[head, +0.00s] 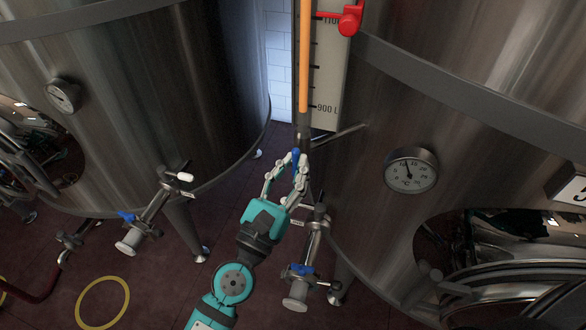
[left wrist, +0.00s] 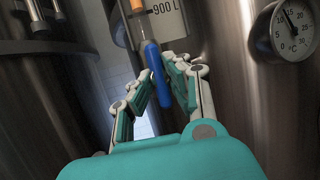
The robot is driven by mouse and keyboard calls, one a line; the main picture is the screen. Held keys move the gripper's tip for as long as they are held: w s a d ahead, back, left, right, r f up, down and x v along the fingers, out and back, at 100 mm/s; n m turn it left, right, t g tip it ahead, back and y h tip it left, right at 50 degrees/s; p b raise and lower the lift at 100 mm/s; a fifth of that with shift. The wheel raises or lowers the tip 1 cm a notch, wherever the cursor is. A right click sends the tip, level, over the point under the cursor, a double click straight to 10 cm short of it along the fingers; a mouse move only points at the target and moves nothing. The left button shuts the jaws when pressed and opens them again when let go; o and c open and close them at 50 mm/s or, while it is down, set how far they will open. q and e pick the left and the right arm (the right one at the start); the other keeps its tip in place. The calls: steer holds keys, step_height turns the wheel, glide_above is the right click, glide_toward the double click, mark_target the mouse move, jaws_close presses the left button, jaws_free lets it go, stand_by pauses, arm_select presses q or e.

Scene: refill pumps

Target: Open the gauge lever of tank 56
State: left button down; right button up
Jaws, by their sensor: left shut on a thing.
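The gauge lever (left wrist: 156,75) is a blue handle at the foot of the level gauge, below the 900 L mark. In the head view the blue lever (head: 295,156) shows between the fingertips of my left gripper (head: 292,162). In the left wrist view my left gripper (left wrist: 162,80) has its fingers on either side of the lever and is shut on it. The level gauge (head: 304,60) holds an orange column beside a white scale on the right tank (head: 380,120). No tank number 56 is readable. My right gripper is not in view.
A dial thermometer (head: 411,170) sits on the right tank, and a red clamp (head: 349,20) is on the scale. Valves with blue handles stand below, one under the gauge (head: 301,270) and one at the left tank (head: 127,216). A yellow ring (head: 103,278) marks the floor.

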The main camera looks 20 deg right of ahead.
arm_select(q)
steer(key=shift+f, duration=0.15)
steer(key=c, duration=1.3)
jaws_free()
steer(key=v, duration=1.2)
